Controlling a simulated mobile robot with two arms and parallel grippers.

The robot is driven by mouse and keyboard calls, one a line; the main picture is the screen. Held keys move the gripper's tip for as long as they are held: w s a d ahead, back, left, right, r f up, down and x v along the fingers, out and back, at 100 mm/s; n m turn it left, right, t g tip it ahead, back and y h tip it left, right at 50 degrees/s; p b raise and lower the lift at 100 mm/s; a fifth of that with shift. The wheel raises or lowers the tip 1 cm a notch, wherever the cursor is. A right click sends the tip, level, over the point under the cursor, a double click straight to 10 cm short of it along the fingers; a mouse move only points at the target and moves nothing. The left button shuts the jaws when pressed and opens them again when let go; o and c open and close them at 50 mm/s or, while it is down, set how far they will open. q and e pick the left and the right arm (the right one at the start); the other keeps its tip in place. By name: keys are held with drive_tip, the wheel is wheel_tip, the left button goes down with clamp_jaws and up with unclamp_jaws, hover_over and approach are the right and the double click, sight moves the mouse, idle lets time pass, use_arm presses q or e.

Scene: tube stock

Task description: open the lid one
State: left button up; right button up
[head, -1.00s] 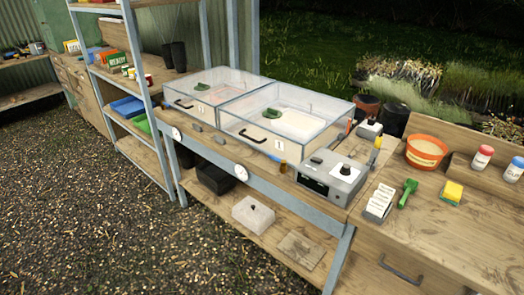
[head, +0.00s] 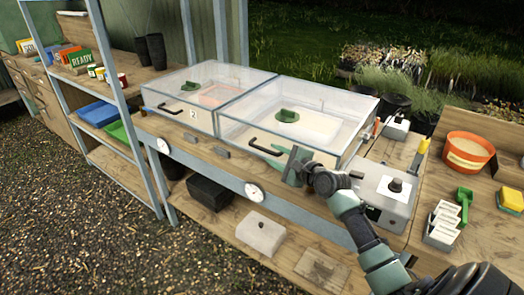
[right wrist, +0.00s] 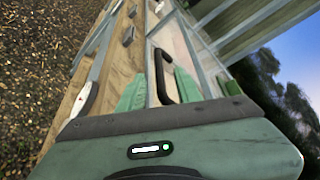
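Lid one is on the right-hand clear propagator box (head: 345,110), whose number is now hidden in the head view. It is shut, with a green vent piece (head: 287,115) on top. Its black handle (head: 266,147) is on the front face and also shows in the right wrist view (right wrist: 159,72). My right gripper (head: 286,161) is in front of this box, just right of the handle in the head view. In the right wrist view its two green fingers (right wrist: 158,92) are apart, with the handle between them in the picture; I see no grip on it. My left gripper is not in view.
A second clear box (head: 185,92), labelled 2, stands to the left, lid shut. Labels in a holder (head: 441,225), a green scoop (head: 464,200) and an orange pot (head: 467,152) are farther right.

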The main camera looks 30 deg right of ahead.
sight(265, 150)
drive_tip(key=x, duration=0.7)
drive_tip(key=shift+w+f, duration=0.25)
drive_tip(key=shift+w, duration=0.1)
clamp_jaws()
idle(1.0)
